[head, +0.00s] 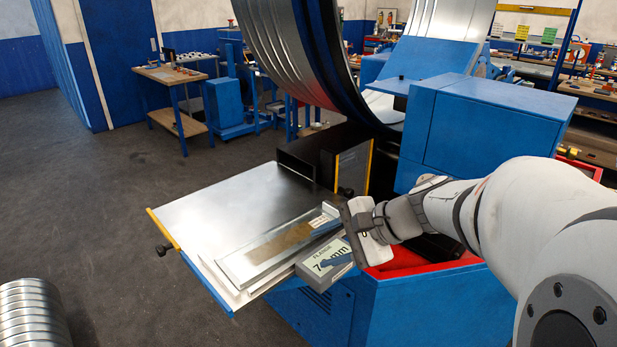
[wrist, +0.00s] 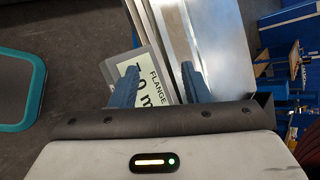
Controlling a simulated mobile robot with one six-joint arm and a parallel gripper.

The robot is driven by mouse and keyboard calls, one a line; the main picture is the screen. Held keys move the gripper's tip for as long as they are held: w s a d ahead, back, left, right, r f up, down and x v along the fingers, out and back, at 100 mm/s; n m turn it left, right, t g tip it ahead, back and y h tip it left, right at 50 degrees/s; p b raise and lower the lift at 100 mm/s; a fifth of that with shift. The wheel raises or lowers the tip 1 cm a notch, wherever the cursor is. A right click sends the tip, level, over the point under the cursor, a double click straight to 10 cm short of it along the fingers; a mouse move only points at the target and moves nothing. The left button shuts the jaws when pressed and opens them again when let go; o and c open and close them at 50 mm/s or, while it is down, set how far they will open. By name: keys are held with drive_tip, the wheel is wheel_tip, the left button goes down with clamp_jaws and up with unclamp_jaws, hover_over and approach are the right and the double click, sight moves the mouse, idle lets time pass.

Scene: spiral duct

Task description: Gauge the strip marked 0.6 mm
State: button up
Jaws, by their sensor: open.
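Flat metal strips (head: 280,248) lie stacked along the front edge of the steel table; the top one has a brownish band. No 0.6 mm mark is legible on them. They also run beside my fingers in the wrist view (wrist: 178,40). A grey block with a pale label (head: 318,272) reading "FLANGE" and a partly covered mm figure sits beside the strips. My gripper (wrist: 160,85) is open, its two blue fingers over the label (wrist: 151,72) with nothing clearly held. I cannot tell whether they touch it. In the head view my gripper (head: 338,258) hides part of the label.
The steel table top (head: 235,205) is bare behind the strips. A blue machine (head: 485,125) with a large ribbed duct (head: 290,50) stands behind. A red-lined bin (head: 415,268) lies under my arm. A ribbed duct piece (head: 32,312) stands at lower left; open floor is to the left.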

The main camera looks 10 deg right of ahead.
sight(341, 241)
drive_tip(key=w+d+m+t, duration=0.1)
drive_tip(key=w+m, duration=0.1)
drive_tip(key=w+d+f+m+t+y, duration=0.1)
drive_tip(key=w+m, duration=0.1)
drive_tip(key=m, duration=0.1)
drive_tip(key=w+d+m+t, duration=0.1)
drive_tip(key=w+d+m, duration=0.1)
drive_tip(key=m, duration=0.1)
drive_tip(key=shift+w+f+t+y+b, duration=0.1)
drive_tip(key=shift+f+t+y+b, duration=0.25)
drive_tip(key=shift+t+y+b, duration=0.05)
drive_tip(key=w+d+f+m+t+h, duration=0.1)
drive_tip(key=w+d+f+m+t, duration=0.1)
drive_tip(key=d+m, duration=0.4)
drive_tip(key=w+m+t, duration=0.1)
drive_tip(key=m+t, duration=0.1)
drive_tip(key=shift+w+d+t, duration=0.15)
drive_tip(key=shift+w+t, duration=0.15)
drive_tip(key=shift+f, duration=0.1)
drive_tip(key=shift+h, duration=0.3)
drive_tip(key=shift+p+x, duration=0.4)
drive_tip(key=shift+x, duration=3.55)
